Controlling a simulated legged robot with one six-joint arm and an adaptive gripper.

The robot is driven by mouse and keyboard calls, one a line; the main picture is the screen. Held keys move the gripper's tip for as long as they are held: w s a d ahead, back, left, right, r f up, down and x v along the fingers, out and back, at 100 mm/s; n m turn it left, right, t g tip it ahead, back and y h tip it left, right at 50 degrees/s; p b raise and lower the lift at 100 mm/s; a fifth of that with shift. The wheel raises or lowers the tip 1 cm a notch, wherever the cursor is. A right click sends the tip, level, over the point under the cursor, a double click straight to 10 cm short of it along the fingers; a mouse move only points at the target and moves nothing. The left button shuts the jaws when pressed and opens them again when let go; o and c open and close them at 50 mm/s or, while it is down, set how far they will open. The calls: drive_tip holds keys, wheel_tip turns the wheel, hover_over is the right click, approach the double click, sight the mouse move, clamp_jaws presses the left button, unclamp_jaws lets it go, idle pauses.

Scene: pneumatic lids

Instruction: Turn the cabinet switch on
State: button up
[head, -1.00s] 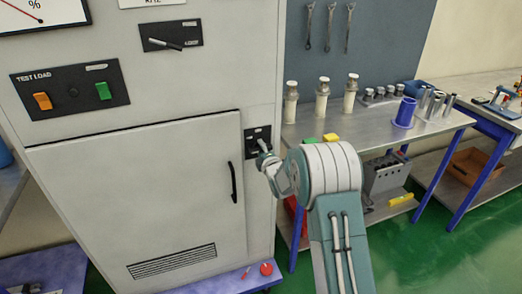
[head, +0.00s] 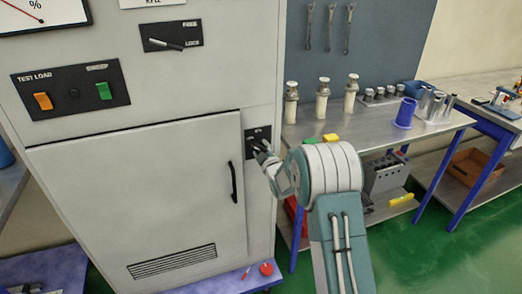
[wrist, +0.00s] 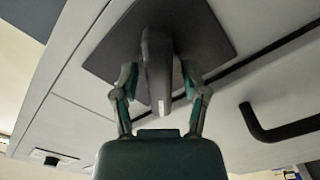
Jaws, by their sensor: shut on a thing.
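The cabinet (head: 150,185) is a large pale grey box at the left of the head view. Its switch is a dark lever (wrist: 158,70) on a black plate (head: 250,135) right of the door handle, and the plate also shows in the wrist view (wrist: 110,55). My gripper (head: 258,146) is at this plate, largely hidden by my arm in the head view. In the wrist view my gripper (wrist: 160,88) has one finger on each side of the lever and is shut on it. The lever's exact setting is hard to read.
A black door handle (head: 233,182) is left of the switch, and it also shows in the wrist view (wrist: 285,125). A TEST LOAD panel (head: 72,92) and a FAKE/LOCK-like lever panel (head: 171,35) are higher up. A metal workbench (head: 345,125) with several cylinders stands at the right.

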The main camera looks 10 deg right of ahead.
drive_tip(key=m, duration=0.2)
drive_tip(key=f+m, duration=0.1)
drive_tip(key=m, duration=0.2)
drive_tip(key=shift+s+m, duration=0.15)
drive_tip(key=shift+m, duration=2.35)
drive_tip(key=o, duration=0.8)
drive_tip(key=shift+c, duration=0.2)
drive_tip(key=shift+r, duration=0.15)
drive_tip(key=shift+r, duration=0.1)
